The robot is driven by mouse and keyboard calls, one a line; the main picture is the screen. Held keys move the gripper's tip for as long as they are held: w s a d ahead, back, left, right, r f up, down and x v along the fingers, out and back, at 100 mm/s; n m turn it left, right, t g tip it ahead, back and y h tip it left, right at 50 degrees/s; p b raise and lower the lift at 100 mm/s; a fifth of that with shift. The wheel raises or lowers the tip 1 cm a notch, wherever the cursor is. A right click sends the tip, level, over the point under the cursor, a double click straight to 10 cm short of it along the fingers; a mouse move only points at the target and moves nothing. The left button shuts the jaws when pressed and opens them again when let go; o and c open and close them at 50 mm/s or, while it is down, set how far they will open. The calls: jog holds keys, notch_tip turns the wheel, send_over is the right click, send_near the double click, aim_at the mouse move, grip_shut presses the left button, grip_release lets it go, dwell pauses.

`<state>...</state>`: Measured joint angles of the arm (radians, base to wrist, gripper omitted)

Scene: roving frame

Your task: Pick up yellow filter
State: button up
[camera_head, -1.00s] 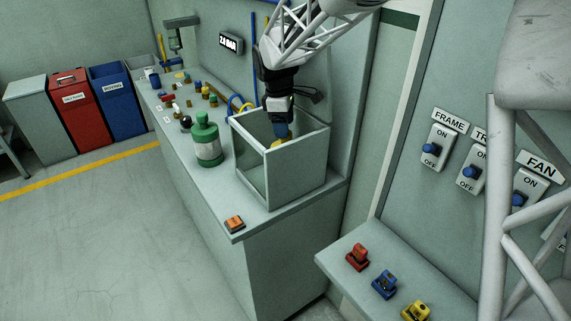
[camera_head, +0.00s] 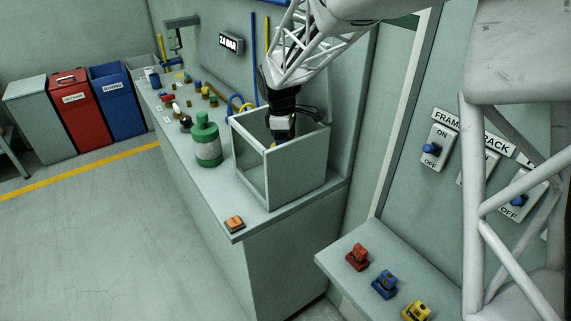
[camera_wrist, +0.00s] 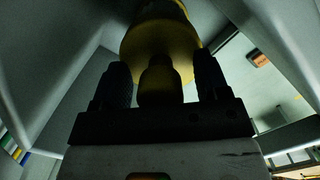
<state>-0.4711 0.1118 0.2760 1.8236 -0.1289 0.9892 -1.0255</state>
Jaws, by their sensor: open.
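My gripper (camera_wrist: 162,72) is open, with one dark finger on each side of the knob. A gap shows on both sides, so the fingers look apart from it. In the head view my gripper (camera_head: 283,139) is down inside the open-topped grey box (camera_head: 296,174).
The box walls stand close around my gripper. A green and white bottle (camera_head: 208,140) stands left of the box. An orange button block (camera_head: 234,223) sits at the counter's front. Several small items line the counter behind. Red, blue and yellow switches stand on the lower right shelf.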

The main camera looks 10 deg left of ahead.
dwell(0.3)
grip_shut()
jog(key=shift+r, duration=0.15)
dwell(0.4)
jog(key=shift+r, duration=0.35)
jog(key=shift+s+a+r, duration=0.1)
jog(key=shift+r, duration=0.05)
jog(key=shift+s+a, duration=1.35)
notch_tip(320, 180, up, 14)
